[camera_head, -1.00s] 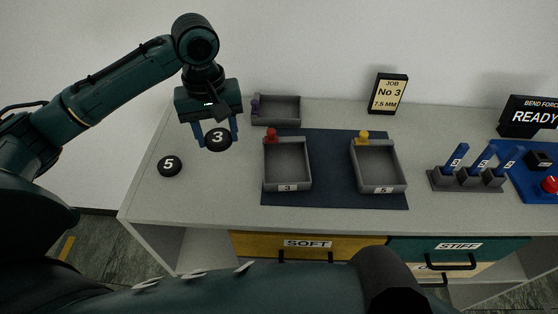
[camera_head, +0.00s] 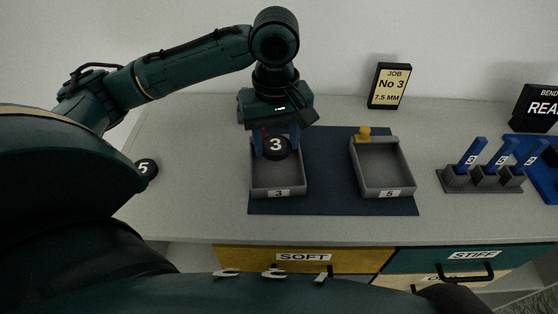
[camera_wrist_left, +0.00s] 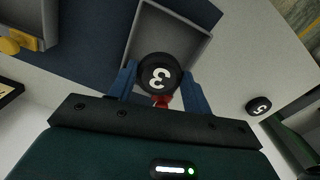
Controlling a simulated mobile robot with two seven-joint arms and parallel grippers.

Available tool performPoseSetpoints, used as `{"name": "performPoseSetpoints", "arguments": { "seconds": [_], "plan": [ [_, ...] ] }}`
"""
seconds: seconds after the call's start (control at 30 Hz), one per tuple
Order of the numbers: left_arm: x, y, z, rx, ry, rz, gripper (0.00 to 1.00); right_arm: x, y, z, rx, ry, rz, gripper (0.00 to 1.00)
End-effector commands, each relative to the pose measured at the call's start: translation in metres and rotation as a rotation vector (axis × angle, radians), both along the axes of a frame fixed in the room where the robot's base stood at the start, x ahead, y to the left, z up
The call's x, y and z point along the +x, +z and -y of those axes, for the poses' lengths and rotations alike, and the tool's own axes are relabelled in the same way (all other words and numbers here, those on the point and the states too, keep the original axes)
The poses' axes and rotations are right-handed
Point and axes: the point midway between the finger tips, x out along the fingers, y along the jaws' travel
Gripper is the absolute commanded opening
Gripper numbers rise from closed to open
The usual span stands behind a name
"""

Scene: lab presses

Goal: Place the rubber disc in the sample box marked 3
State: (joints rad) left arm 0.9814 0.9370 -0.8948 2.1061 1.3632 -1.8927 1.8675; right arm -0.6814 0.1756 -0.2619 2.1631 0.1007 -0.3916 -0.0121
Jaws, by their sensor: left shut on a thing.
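The black rubber disc marked 3 (camera_head: 276,147) is held between the blue fingers of my left gripper (camera_head: 276,140). It also shows in the left wrist view (camera_wrist_left: 157,73). In the head view the disc appears over the back part of the open grey sample box marked 3 (camera_head: 278,193). The box also shows in the left wrist view (camera_wrist_left: 178,31), behind the disc. The disc looks above the box; its exact height is hard to tell. The box's red knob (camera_wrist_left: 161,101) is mostly hidden by the gripper. My right gripper is not in view.
The grey box marked 5 (camera_head: 383,192) with a yellow knob stands to the right on the dark blue mat (camera_head: 330,205). A black disc marked 5 (camera_head: 146,168) lies at the left.

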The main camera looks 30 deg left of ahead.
Motion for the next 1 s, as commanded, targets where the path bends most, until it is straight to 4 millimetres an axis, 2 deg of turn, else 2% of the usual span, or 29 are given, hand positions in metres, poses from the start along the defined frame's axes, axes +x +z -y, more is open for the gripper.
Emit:
{"name": "performPoseSetpoints", "arguments": {
  "seconds": [0.3, 0.77, 0.8, 0.87, 1.0],
  "plan": [
    [0.0, -0.049, 0.0, 0.001, -0.001, -0.001, 0.27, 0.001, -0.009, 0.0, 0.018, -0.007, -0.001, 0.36],
    [0.0, -0.055, 0.0, 0.0, -0.001, 0.0, 0.27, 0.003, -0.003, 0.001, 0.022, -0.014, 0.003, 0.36],
    [0.0, -0.056, 0.0, 0.0, -0.001, 0.001, 0.52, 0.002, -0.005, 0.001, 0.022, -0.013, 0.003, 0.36],
    [0.0, -0.056, 0.0, 0.0, -0.001, 0.001, 0.57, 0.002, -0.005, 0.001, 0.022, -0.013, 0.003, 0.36],
    [0.0, -0.056, 0.0, 0.0, -0.001, 0.001, 0.58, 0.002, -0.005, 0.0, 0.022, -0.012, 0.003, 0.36]
  ]
}}
